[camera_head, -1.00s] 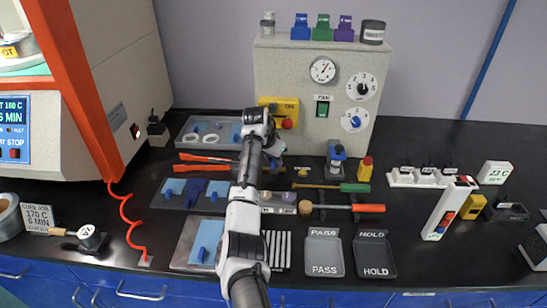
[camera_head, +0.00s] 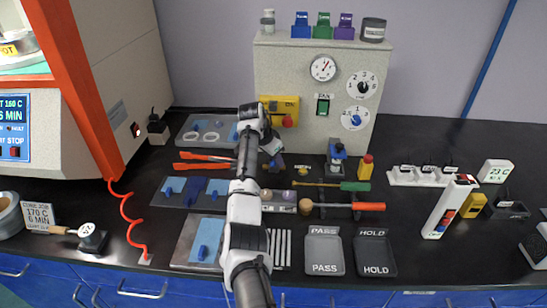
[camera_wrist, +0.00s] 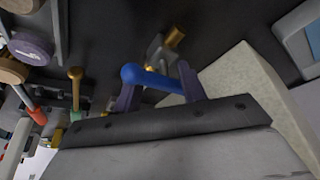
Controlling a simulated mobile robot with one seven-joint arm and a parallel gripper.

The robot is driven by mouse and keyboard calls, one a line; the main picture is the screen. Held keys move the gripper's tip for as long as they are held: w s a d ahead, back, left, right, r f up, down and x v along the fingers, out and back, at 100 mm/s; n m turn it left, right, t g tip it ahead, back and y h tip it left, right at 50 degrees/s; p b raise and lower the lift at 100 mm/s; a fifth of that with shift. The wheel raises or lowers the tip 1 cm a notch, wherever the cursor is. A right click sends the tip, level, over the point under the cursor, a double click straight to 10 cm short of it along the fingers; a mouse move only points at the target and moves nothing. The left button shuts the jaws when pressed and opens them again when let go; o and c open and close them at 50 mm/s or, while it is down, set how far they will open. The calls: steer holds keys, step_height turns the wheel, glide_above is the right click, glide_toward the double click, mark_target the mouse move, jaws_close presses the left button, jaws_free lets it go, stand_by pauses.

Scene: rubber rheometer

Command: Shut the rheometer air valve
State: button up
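In the wrist view a blue lever handle (camera_wrist: 155,80) with a rounded end lies across the space between my two purple fingers. A grey and brass fitting (camera_wrist: 165,45) is just beyond it; this looks like the air valve. My gripper (camera_wrist: 160,92) has its fingers apart, one near each end of the visible handle. Whether they touch it I cannot tell. In the head view my gripper (camera_head: 276,163) is low in front of the beige cabinet, and my arm hides much of that spot. The valve cannot be made out clearly there.
The beige cabinet (camera_head: 285,75) with dials stands behind my gripper. The rheometer (camera_head: 105,60) with its orange frame is at left.

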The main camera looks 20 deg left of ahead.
steer(key=o, duration=0.3)
steer(key=shift+w+d+r, duration=0.1)
steer(key=shift+w+d, duration=0.05)
steer(key=shift+d, duration=0.15)
steer(key=shift+a, duration=0.1)
steer(key=shift+r, duration=0.15)
steer(key=b+v, duration=0.3)
steer(key=v, duration=1)
steer(key=shift+s+r, duration=0.15)
steer(key=shift+s, duration=0.15)
steer(key=shift+a, duration=0.1)
